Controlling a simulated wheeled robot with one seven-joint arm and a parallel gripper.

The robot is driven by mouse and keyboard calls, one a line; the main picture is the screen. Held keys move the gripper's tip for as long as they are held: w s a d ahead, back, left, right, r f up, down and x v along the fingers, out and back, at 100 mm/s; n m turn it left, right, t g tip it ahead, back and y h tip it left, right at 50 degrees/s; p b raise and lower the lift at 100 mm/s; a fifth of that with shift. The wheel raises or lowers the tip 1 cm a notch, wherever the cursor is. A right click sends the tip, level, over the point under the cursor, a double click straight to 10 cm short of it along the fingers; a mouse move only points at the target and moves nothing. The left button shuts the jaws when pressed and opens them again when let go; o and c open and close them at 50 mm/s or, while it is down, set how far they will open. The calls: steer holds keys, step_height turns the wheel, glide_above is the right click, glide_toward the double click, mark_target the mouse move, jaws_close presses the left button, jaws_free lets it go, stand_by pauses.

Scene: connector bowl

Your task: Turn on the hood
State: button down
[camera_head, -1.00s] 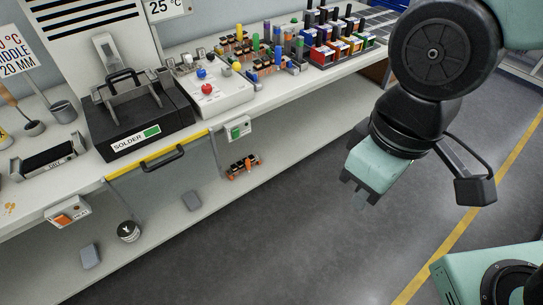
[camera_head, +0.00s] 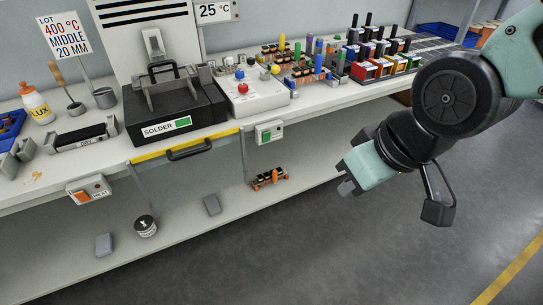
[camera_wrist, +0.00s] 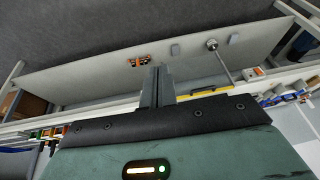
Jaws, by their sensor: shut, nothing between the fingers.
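A white slotted panel (camera_head: 150,14), which looks like the hood, stands at the back of the bench behind the black SOLDER box (camera_head: 175,118). A small box with a green switch (camera_head: 268,132) hangs under the bench's front edge. A box with an orange switch (camera_head: 88,192), its label seeming to read HEAT, hangs further left. A white control box (camera_head: 250,97) on the bench has a blue and a red button. My gripper (camera_head: 347,186) is shut and empty, in front of the bench and right of the green switch. Its closed fingers show in the wrist view (camera_wrist: 157,82).
A lower shelf (camera_head: 180,245) holds a small can (camera_head: 146,226), grey blocks and an orange-black part (camera_head: 269,178). A yellow strip (camera_head: 185,145) and black handle (camera_head: 189,150) stick out at the bench front. The floor (camera_head: 400,255) is clear.

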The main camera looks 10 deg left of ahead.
steer(key=w+a+f+t+y+b, duration=0.4)
steer(key=w+a+f+t+b, duration=0.1)
steer(key=w+f+b, duration=0.8)
steer(key=w+a+f+t+y+b, duration=0.4)
steer(key=w+f+t+b, duration=0.4)
steer(key=w+f+b, duration=0.5)
steer(key=f+b, duration=0.1)
steer(key=b, duration=0.6)
steer(key=shift+w+a+f+m+t, duration=0.25)
steer(key=shift+w+a+m+t, duration=0.05)
steer(key=shift+w+a+m, duration=0.1)
steer(key=shift+r, duration=0.1)
